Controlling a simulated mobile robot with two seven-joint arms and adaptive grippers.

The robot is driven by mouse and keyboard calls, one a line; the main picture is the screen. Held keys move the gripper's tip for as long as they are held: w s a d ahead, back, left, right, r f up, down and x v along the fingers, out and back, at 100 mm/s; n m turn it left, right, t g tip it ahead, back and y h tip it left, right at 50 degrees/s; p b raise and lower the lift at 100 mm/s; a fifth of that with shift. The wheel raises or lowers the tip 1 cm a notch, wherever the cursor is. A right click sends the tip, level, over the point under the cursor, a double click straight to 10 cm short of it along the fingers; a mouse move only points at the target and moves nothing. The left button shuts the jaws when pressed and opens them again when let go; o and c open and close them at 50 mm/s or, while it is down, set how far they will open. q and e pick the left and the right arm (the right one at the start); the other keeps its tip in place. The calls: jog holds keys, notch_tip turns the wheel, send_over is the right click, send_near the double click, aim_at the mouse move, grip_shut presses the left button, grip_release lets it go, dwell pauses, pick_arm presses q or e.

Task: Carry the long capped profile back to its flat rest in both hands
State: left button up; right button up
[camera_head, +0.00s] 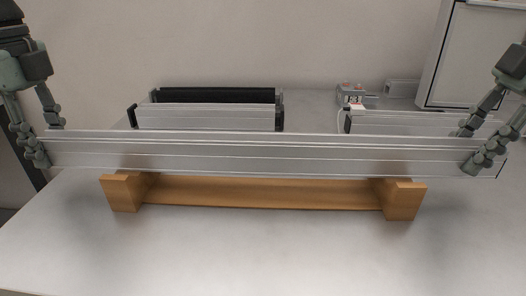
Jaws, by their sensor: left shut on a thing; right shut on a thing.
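The long capped profile (262,155) is a silver aluminium bar that spans nearly the whole width of the view, close to level. A dark cap shows at its right end. My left gripper (42,148) is shut on the profile near its left end. My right gripper (478,150) is shut on it near the right end.
Behind the profile, a shorter silver profile with a black-topped piece (213,96) lies on the grey table (250,255). Another silver profile (400,122) lies at the right. A small grey box with red buttons (350,95) and a white framed panel (475,55) stand behind. The front table is clear.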

pick_arm(q)
grip_shut()
pick_arm(e)
grip_shut()
pick_arm(q)
jog(key=shift+r, duration=0.15)
pick_arm(e)
jog(key=shift+r, duration=0.1)
